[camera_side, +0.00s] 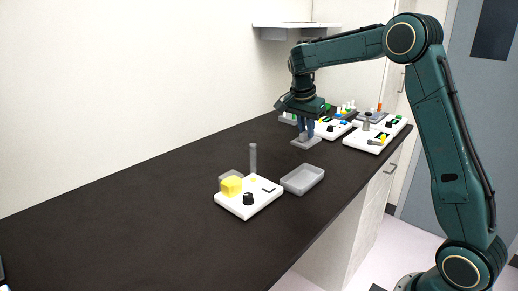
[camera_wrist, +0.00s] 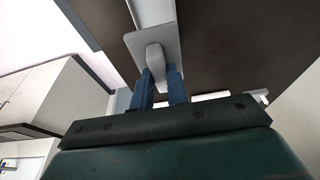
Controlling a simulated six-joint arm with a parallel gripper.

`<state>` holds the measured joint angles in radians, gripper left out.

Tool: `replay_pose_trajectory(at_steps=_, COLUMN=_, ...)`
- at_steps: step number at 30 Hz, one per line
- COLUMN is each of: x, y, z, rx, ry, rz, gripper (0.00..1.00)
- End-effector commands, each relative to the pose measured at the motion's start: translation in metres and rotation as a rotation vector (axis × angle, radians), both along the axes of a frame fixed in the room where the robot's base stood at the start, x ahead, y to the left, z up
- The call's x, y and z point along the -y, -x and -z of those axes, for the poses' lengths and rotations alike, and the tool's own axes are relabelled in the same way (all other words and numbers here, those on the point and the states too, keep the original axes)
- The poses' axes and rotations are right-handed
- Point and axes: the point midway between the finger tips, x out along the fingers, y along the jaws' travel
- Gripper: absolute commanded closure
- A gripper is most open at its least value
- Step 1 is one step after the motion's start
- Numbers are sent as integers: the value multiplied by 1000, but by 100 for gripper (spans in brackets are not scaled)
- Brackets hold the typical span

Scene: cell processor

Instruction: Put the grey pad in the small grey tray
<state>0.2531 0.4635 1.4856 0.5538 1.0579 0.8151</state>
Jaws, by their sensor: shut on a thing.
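My gripper (camera_side: 305,127) is over the far half of the dark bench in the side view, pointing down. Its blue fingers are shut on the raised grip of the grey pad (camera_side: 306,142), a flat grey plate. In the wrist view the fingers (camera_wrist: 160,82) close around the grip of the pad (camera_wrist: 139,47). The pad looks roughly level at or just above the bench; I cannot tell whether it touches. The small grey tray (camera_side: 302,179) is shallow and looks empty. It sits nearer the camera, apart from the pad.
A white board (camera_side: 262,197) with a yellow block (camera_side: 232,185), a black knob and an upright grey post (camera_side: 253,158) stands left of the tray. More white boards with small parts (camera_side: 367,139) crowd the far end. The bench (camera_side: 130,215) is clear at the near left.

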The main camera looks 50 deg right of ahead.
Motion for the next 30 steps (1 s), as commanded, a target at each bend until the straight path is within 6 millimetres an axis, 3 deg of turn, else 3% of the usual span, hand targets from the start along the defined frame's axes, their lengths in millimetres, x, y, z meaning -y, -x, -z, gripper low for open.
replay_pose_trajectory(at_steps=13, x=0, y=0, z=82, rx=-3, ry=-1, rz=1, gripper=100)
replay_pose_trajectory(at_steps=30, x=0, y=0, z=111, rx=-2, ry=-1, rz=1, gripper=100)
